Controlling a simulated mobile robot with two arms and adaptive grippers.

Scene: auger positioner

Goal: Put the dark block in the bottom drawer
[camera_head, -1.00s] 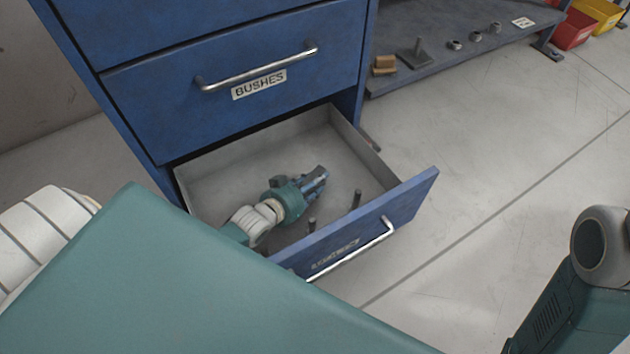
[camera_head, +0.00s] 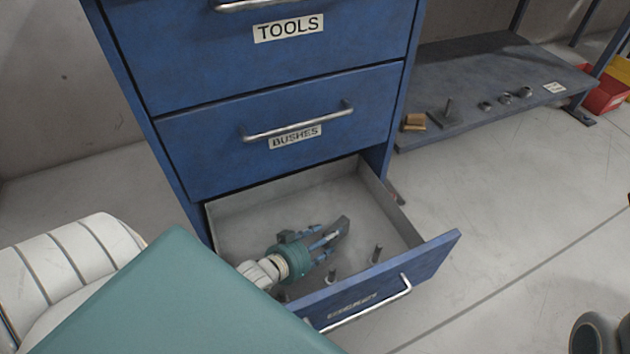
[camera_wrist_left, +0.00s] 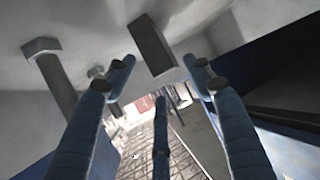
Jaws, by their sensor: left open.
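The bottom drawer (camera_head: 404,215) is pulled out, with its inside open to view. My left gripper (camera_head: 330,234) is down inside it, with its fingers spread. A dark grey block (camera_head: 343,228) is at the fingertips in the head view. In the left wrist view the dark block (camera_wrist_left: 152,45) appears just beyond the open fingers (camera_wrist_left: 160,80), against the pale drawer floor, and none of the fingers is closed on it. I cannot tell whether any finger touches it. My right gripper is out of view.
Upright bolts (camera_head: 376,254) stand in the drawer near its front. The BUSHES drawer (camera_head: 290,150) above is shut, as is the TOOLS drawer (camera_head: 250,60). A low shelf (camera_head: 470,85) at the right holds small parts.

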